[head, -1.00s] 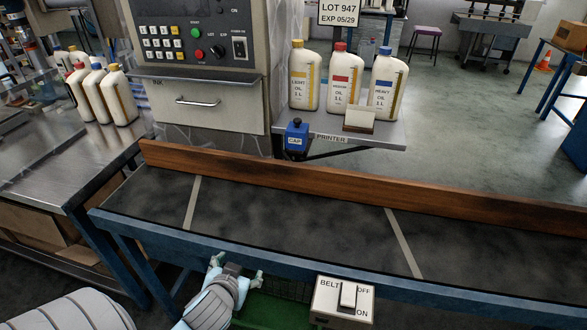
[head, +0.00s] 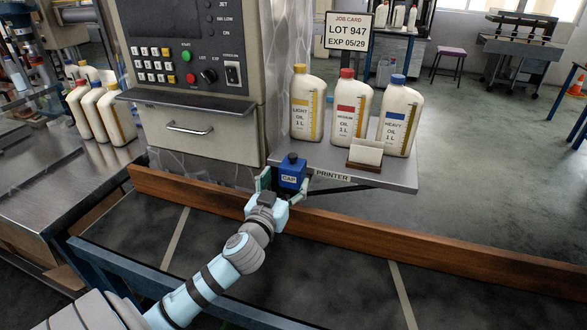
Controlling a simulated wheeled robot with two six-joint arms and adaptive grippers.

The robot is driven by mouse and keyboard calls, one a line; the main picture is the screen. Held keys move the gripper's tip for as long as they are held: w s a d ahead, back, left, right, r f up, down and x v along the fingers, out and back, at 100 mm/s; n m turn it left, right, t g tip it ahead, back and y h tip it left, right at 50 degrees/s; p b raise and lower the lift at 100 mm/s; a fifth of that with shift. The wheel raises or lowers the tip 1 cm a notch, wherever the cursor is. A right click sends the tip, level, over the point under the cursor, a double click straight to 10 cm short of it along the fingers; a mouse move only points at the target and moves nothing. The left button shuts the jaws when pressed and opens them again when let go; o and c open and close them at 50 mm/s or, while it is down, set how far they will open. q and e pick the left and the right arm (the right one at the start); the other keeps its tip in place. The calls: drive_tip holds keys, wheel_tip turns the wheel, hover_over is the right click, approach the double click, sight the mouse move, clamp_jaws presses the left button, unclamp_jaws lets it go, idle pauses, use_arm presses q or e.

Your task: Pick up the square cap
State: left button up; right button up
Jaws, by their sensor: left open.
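The square cap (head: 291,173) is a blue block with a dark round knob on top and a white label reading CAP. It sits at the left front corner of the grey printer shelf (head: 330,165). My left gripper (head: 283,185) is open, with one finger to the left of the cap and the other to its right. The palm is just in front of and below the cap. I cannot tell whether the fingers touch it. My right gripper is not in view.
Oil bottles with yellow (head: 307,105), red (head: 346,112) and blue (head: 400,118) caps stand on the shelf, behind a small card holder (head: 364,154). The printer cabinet (head: 190,70) rises at left. A brown wooden rail (head: 400,240) runs along the dark belt (head: 330,260).

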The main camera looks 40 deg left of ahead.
sight(289, 172)
use_arm(q)
drive_tip(key=x, duration=0.6)
drive_tip(key=shift+w+a+r, duration=0.1)
drive_tip(key=shift+a+r, duration=0.15)
drive_tip(key=shift+r, duration=0.05)
drive_tip(key=shift+w, duration=0.2)
drive_tip(key=shift+s, duration=0.1)
drive_tip(key=c, duration=1.2)
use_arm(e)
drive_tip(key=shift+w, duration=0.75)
